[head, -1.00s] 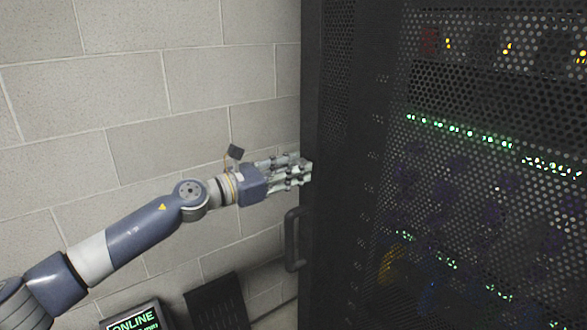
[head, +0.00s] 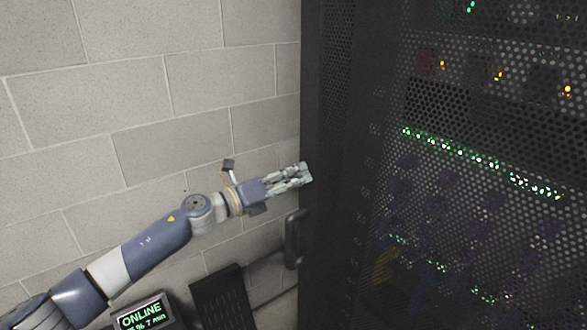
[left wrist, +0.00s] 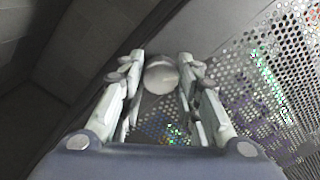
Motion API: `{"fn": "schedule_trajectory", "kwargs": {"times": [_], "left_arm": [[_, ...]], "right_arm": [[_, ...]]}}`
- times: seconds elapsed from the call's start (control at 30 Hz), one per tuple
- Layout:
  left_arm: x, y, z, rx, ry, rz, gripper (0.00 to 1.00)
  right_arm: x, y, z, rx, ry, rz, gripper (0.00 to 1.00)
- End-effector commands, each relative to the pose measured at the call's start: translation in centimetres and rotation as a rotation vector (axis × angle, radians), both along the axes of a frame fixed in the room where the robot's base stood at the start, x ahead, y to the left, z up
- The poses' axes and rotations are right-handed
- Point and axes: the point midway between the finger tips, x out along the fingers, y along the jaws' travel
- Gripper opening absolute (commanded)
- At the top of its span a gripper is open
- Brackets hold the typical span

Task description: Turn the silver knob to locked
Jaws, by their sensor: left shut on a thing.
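The silver knob (left wrist: 161,77) shows in the left wrist view as a round pale disc between the two fingers, in front of the dark rack door. My left gripper (head: 306,173) reaches the left edge of the rack door (head: 328,215) in the head view. Its fingertips (left wrist: 160,62) stand on both sides of the knob and are shut on it. The head view hides the knob behind the fingers. I cannot read any lock mark on it. My right gripper is not in view.
A dark door handle (head: 292,240) sticks out just below my left gripper. A pale block wall (head: 150,105) stands on the left. A small screen reading ONLINE (head: 142,314) is low at the left. Perforated mesh (head: 470,105) with lights behind it fills the right.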

Motion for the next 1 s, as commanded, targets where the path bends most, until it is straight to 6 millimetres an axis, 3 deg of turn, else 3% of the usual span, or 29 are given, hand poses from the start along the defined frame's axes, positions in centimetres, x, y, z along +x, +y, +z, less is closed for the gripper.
{"fn": "schedule_trajectory", "kwargs": {"times": [0.03,0.5,1.0], "left_arm": [[0.0,0.0,0.4,-0.028,0.038,0.001,0.06],[0.0,0.0,0.3,-0.275,0.378,0.0,0.06],[0.0,0.0,0.1,-0.41,0.561,0.002,0.06]], "right_arm": [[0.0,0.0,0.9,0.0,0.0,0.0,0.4],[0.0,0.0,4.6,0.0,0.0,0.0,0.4],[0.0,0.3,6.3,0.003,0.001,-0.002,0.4]]}}
